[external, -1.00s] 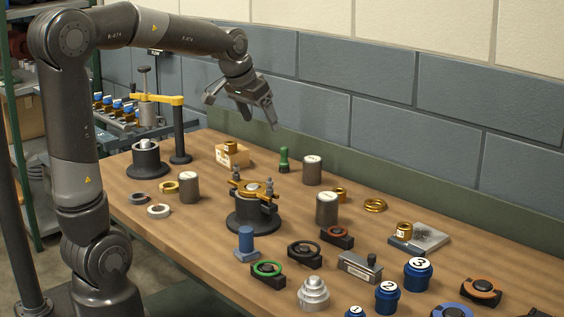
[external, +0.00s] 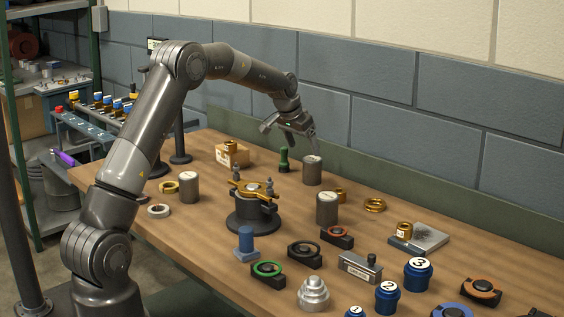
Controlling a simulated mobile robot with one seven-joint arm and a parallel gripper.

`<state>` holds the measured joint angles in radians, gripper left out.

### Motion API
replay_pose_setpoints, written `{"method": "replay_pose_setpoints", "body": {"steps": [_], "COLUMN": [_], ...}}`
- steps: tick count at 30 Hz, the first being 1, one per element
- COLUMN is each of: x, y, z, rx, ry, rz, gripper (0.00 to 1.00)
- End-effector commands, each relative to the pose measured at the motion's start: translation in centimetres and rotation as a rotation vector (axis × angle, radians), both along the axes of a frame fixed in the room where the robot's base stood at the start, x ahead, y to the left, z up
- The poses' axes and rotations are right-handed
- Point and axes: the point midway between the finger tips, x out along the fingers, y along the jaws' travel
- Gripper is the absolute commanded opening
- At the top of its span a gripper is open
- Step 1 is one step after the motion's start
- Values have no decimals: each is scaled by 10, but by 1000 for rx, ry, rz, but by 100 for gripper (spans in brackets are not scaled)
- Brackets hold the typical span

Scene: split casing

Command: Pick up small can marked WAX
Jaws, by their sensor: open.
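Several small brass-coloured cans stand on the bench, and their lettering is too small to read, so I cannot tell which is marked WAX. One small can (external: 231,145) sits on a cardboard box at the back left. Another small can (external: 404,230), with a pale label, stands on the grey plate (external: 430,238) at the right. A third small brass piece (external: 340,195) is partly hidden behind a grey cylinder. My gripper (external: 290,140) is open and empty, above the back of the bench near the green-handled piece (external: 284,160) and a grey cylinder (external: 312,170).
A black fixture with a brass clamp (external: 254,205) stands mid-bench. Grey cylinders (external: 189,187) (external: 327,209), ring holders (external: 268,273), blue numbered pots (external: 418,273) and a stepped silver piece (external: 313,292) crowd the front and right. The wall runs close behind the bench.

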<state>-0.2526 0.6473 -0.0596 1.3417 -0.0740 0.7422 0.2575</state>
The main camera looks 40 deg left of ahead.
Motion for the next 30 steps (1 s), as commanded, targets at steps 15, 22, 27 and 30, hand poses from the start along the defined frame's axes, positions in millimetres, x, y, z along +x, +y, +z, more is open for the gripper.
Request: {"method": "replay_pose_setpoints", "body": {"steps": [15, 22, 27, 30], "x": [26, 43, 50, 51], "y": [0, -3, -2, -2], "z": [-55, -80, -95, -96], "rx": [-1, -1, 0, 0], "ry": [1, 2, 1, 0], "rz": [1, 1, 1, 1], "gripper": [79, 79, 79, 79]}}
